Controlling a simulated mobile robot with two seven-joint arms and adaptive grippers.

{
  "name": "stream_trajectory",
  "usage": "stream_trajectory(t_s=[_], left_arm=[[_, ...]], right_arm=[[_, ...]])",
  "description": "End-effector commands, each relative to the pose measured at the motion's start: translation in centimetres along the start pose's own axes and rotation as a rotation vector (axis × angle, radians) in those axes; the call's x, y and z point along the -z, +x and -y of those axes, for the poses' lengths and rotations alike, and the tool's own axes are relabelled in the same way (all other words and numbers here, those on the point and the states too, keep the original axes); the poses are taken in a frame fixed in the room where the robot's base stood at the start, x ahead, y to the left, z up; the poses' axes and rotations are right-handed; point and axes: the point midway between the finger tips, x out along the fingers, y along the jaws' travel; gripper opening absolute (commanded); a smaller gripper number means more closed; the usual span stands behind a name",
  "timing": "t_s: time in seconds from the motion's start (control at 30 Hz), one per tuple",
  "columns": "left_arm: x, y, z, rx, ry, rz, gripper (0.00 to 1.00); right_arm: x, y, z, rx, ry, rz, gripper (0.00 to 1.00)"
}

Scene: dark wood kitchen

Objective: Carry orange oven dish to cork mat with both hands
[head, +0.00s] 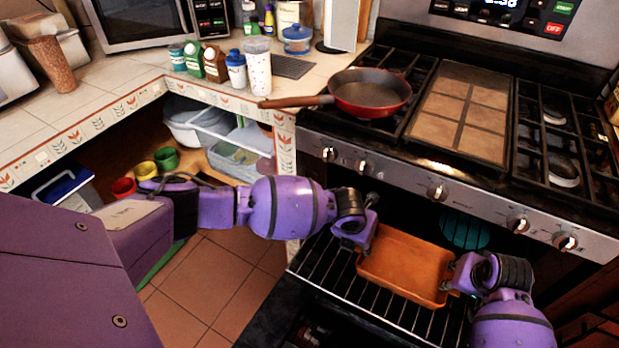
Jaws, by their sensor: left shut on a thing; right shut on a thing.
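The orange oven dish (405,264) is a shallow rectangular dish at the open oven, over the pulled-out wire rack. I cannot tell whether it rests on the rack or hangs just above it. My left gripper (370,226) is shut on the dish's left end, near its far corner. My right gripper (452,284) is shut on the dish's right end. The dish looks roughly level and empty. I cannot make out a cork mat for certain in this view.
The wire rack (330,268) extends below the dish. Above is the stove, with a red frying pan (370,92), a tan gridded panel (462,108) and knobs along its front. Bottles and a white patterned cup (258,70) crowd the counter corner. The left counter (100,95) has bare tile.

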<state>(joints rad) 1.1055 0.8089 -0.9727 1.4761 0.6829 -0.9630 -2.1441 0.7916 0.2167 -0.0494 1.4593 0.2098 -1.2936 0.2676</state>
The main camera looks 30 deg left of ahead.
Motion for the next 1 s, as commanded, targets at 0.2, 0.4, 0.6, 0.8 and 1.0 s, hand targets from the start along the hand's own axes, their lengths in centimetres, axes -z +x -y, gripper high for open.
stream_trajectory(t_s=[0.2,0.4,0.6,0.8,1.0], left_arm=[[-0.8,-0.6,0.1,-0.001,0.003,0.011,0.00],[-2.2,-2.3,0.3,-0.001,0.005,0.027,0.00],[-4.6,-5.3,0.8,0.000,0.008,0.055,0.00],[-6.6,-7.8,1.1,0.001,0.011,0.081,0.00],[-6.9,-8.2,1.1,0.000,0.011,0.084,0.00]], right_arm=[[0.4,-0.4,0.0,-0.002,-0.002,-0.006,0.00],[1.9,-2.2,0.2,-0.002,-0.004,-0.022,0.00],[4.2,-5.1,0.6,-0.002,-0.007,-0.051,0.00],[6.2,-7.6,0.9,-0.001,-0.010,-0.076,0.00],[6.5,-8.0,1.0,-0.001,-0.011,-0.079,0.00]])
